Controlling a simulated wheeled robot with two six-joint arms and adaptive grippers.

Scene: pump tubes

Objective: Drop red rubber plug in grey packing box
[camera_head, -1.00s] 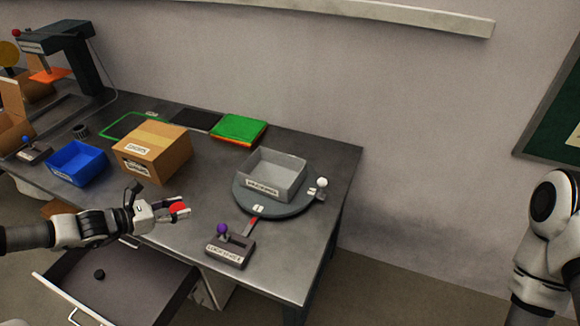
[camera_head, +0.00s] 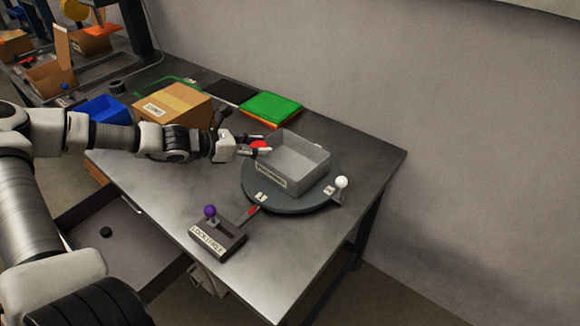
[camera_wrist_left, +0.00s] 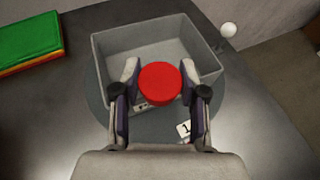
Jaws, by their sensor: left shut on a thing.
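The red rubber plug (camera_head: 260,144) is round and sits between the fingertips of my left gripper (camera_head: 256,148), which is shut on it. In the left wrist view the red plug (camera_wrist_left: 160,83) is held between the two fingers, in front of the near wall of the grey packing box (camera_wrist_left: 213,78). The grey packing box (camera_head: 308,173) is open and looks empty, with a label on its near side. It stands on a dark round turntable (camera_head: 285,205). The gripper is at the box's left edge in the head view. My right gripper is not in view.
A lever unit with a purple knob (camera_head: 210,212) stands at the table's front. A white knob (camera_head: 341,182) is at the turntable's right. A cardboard box (camera_head: 172,104), a blue bin (camera_head: 101,109) and a green stack (camera_head: 271,107) are behind. An open drawer (camera_head: 125,240) is below.

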